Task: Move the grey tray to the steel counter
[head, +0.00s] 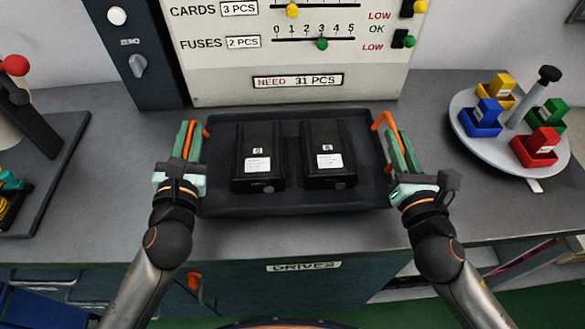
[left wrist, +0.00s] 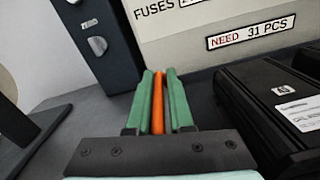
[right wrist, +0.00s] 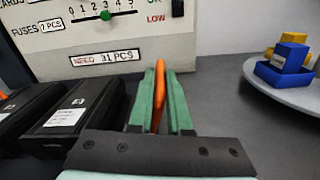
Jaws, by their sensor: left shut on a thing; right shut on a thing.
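The dark grey tray (head: 290,205) sits on the grey counter (head: 110,215) in the head view, or just above it; I cannot tell which. It has orange handles at its left and right ends and carries two black drives (head: 258,158) and (head: 328,155) side by side. My left gripper (head: 188,142) is shut on the left orange handle (left wrist: 158,95), seen between its green fingers in the left wrist view. My right gripper (head: 394,140) is shut on the right orange handle (head: 381,121), which also shows in the right wrist view (right wrist: 159,85).
A panel (head: 250,70) reading "NEED 31 PCS" stands behind the tray. A round turntable (head: 482,130) with coloured bins is at the right. A dark stand (head: 60,170) is at the left. Counter is clear between the tray and these. A "DRIVES" label (head: 304,266) marks the counter's front.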

